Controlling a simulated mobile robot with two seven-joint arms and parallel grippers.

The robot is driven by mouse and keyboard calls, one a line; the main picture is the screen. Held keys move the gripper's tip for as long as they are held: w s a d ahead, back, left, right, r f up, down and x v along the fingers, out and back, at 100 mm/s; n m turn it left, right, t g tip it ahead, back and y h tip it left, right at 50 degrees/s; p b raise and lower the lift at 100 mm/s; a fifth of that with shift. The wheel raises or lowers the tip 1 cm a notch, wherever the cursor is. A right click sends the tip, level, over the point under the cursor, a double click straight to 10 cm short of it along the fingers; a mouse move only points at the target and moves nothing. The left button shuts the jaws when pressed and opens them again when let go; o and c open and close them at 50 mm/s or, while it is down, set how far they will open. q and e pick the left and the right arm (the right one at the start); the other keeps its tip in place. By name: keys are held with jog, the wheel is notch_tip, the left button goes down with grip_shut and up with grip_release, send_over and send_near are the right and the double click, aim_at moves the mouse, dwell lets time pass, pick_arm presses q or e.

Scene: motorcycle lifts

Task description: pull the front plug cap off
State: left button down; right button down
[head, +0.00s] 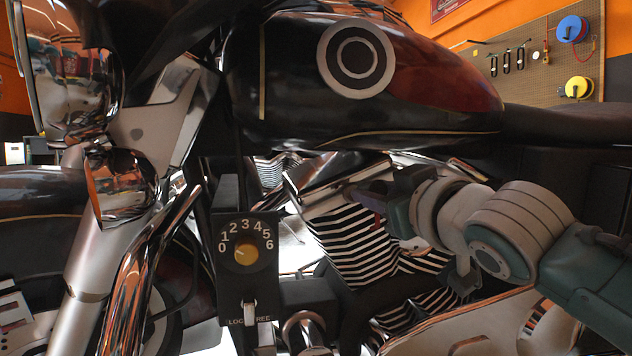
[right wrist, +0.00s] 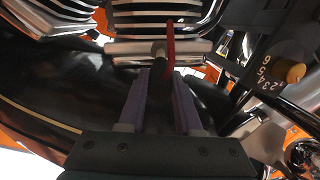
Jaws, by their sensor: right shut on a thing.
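My right gripper (head: 366,194) reaches in from the right below the fuel tank, at the top of the finned engine cylinder (head: 350,240). In the right wrist view its two purple fingers (right wrist: 172,95) are shut on a dark piece, which I take for the front plug cap (right wrist: 158,82). A thin red strip (right wrist: 170,42) stands beyond the fingertips, by the fins. In the head view the cap is too small and dark to make out. I cannot tell whether it still sits on the plug. My left gripper is not in view.
The dark fuel tank (head: 300,90) hangs just above my right gripper. A control box with a numbered dial (head: 246,252) stands left of the cylinder, near chrome tubes and the front fork (head: 85,260). A pegboard (head: 535,60) with tools is on the back wall.

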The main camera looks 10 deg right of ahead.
jog(key=c, duration=0.6)
grip_release()
jog(key=shift+s+r+p, duration=0.15)
jog(key=shift+s+p, duration=0.3)
jog(key=shift+s, duration=0.05)
jog(key=s+p, duration=0.4)
jog(key=s, duration=0.5)
jog(key=shift+d+p, duration=0.4)
jog(key=shift+d, duration=0.05)
